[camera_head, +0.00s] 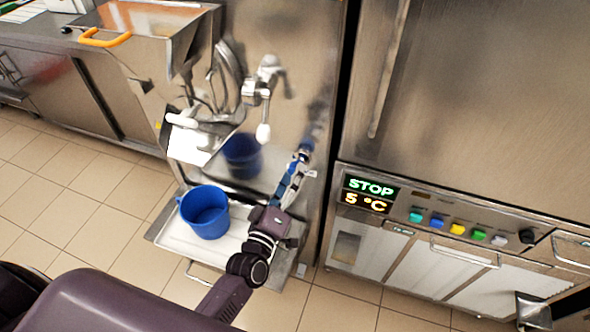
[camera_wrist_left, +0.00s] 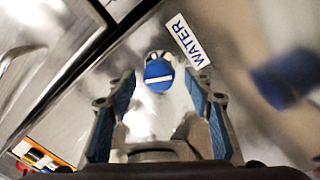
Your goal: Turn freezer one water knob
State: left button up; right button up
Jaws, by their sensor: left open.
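The water knob (camera_wrist_left: 158,73) is blue and round with a white bar across its face, beside a WATER label (camera_wrist_left: 188,41) in the left wrist view. In the head view the knob (camera_head: 305,148) is small at the lower right of the left machine's steel front, partly covered by my gripper. My left gripper (camera_head: 296,172) is open, pointing at the panel. In the wrist view its two blue-padded fingers stand on either side of the knob, with gaps; contact does not show. My right gripper is out of view.
A blue bucket (camera_head: 205,211) stands on the white drip tray (camera_head: 173,236) left of my arm. A dispensing spout (camera_head: 262,95) and steel hopper (camera_head: 150,50) are above. Right stands another machine with a STOP display (camera_head: 371,187) and coloured buttons (camera_head: 457,229).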

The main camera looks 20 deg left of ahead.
pick_arm(q)
jog(key=s, duration=0.9)
jog(key=shift+a+f, duration=0.15)
jog(key=shift+a, duration=0.1)
